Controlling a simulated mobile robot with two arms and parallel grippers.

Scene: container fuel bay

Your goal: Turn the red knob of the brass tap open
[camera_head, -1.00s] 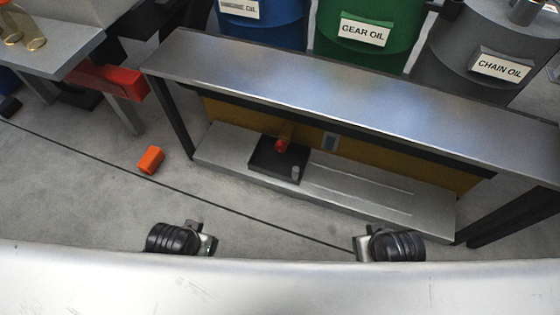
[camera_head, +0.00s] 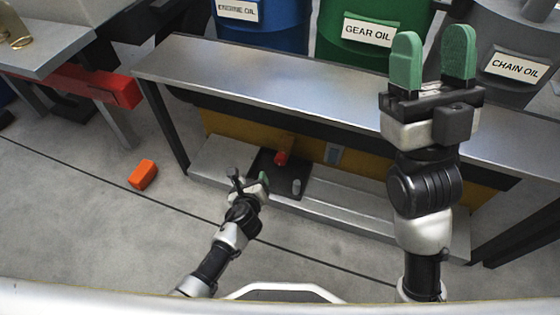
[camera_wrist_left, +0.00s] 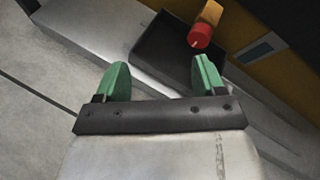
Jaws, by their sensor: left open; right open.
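The red knob (camera_head: 281,158) sits on the front of the brass tap (camera_head: 287,143), low under the metal bench, above a black tray (camera_head: 290,185). In the left wrist view the red knob (camera_wrist_left: 200,36) and the brass tap (camera_wrist_left: 211,12) show beyond the fingertips, to the right of centre. My left gripper (camera_head: 251,180) is open and empty at the left edge of the tray, short of the knob; its green fingers also show in the left wrist view (camera_wrist_left: 163,80). My right gripper (camera_head: 433,58) is open and empty, raised high above the bench at the right.
The metal bench top (camera_head: 270,85) overhangs the tap. A lower grey shelf (camera_head: 215,160) carries the tray. An orange block (camera_head: 143,174) lies on the open floor at the left. Blue (camera_head: 265,38), green (camera_head: 370,18) and grey (camera_head: 495,40) drums stand behind the bench.

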